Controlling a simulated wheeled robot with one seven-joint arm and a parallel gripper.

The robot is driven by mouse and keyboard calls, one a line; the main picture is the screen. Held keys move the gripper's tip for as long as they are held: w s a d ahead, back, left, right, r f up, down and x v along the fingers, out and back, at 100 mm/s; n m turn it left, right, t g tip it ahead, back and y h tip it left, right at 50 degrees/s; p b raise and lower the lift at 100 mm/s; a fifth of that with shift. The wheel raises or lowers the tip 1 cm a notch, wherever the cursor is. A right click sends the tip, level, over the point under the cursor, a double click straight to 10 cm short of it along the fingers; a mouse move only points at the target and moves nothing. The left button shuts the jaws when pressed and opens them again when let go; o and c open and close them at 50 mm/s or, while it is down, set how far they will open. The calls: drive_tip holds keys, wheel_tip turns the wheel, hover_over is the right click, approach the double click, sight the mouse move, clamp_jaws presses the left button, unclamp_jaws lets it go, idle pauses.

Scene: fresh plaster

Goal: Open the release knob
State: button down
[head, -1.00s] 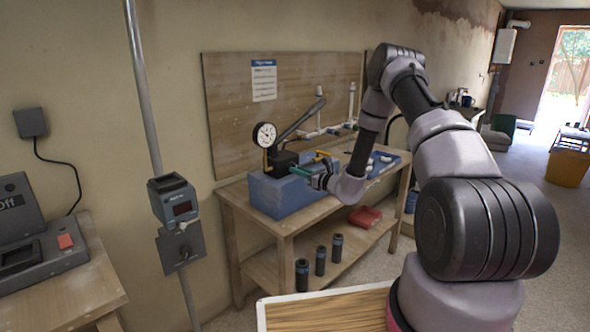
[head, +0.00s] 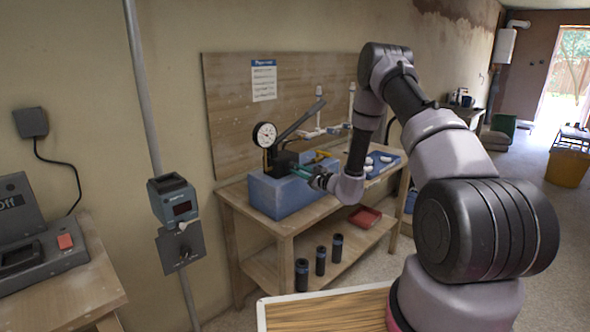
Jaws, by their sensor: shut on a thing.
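The pressure test pump is a blue box (head: 282,196) on the wooden workbench, with a black block (head: 284,160) on top, a round white gauge (head: 265,135) and a slanted grey lever (head: 299,121). My gripper (head: 299,172) is at the right side of the black block, its teal fingers reaching left to it. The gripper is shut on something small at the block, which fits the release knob. The knob itself is hidden by the fingers and too small to make out. A yellow part shows just behind the gripper.
A blue tray with white pieces (head: 394,172) lies on the bench right of my wrist. White pipe fittings (head: 330,130) stand behind the pump. The lower shelf holds a red tray (head: 365,218) and several dark cylinders (head: 320,260). A grey conduit (head: 147,95) runs down the wall at left.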

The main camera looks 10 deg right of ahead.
drive_tip(key=n, duration=0.7)
drive_tip(key=shift+n, duration=0.4)
drive_tip(key=shift+n, duration=1.2)
drive_tip(key=c, duration=0.8)
unclamp_jaws()
drive_tip(key=v, duration=1.2)
